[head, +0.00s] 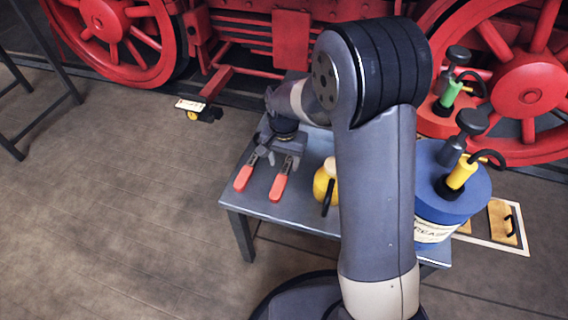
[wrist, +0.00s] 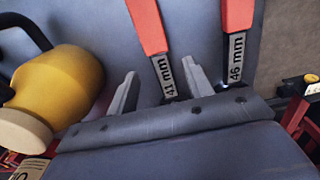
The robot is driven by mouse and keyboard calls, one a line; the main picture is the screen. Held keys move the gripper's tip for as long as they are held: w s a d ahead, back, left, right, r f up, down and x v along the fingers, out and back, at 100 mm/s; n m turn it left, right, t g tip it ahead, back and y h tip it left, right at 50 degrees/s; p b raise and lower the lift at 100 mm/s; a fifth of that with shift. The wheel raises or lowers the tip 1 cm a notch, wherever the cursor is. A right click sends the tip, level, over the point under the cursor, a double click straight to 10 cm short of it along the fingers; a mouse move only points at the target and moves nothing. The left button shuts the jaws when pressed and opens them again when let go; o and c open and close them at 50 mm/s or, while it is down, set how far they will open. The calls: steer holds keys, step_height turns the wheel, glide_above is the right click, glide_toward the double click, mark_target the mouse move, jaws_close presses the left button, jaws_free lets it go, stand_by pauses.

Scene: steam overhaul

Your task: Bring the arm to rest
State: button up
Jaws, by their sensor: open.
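My gripper (head: 279,154) is open over the far left part of a grey table (head: 304,217), with my arm bent down to it. In the wrist view its two fingers (wrist: 161,86) stand apart, and the shank of a red-handled tool marked 41 mm (wrist: 151,34) shows between them. I cannot tell whether they touch it. A second red-handled tool, marked 46 mm (wrist: 236,40), lies to the right there, outside the fingers. In the head view the red handles (head: 280,183) point toward the near table edge. The tools' far ends are hidden.
A blue drum (head: 441,205) with a yellow pump (head: 462,172) stands farther right. Red locomotive wheels (head: 531,92) line the back.

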mark_target(284, 172)
step_height(284, 172, up, 7)
steer(key=p, duration=0.2)
steer(key=shift+r, duration=0.15)
step_height(284, 172, down, 11)
steer(key=b, duration=0.4)
steer(key=shift+r+p, duration=0.35)
steer(key=shift+r, duration=0.2)
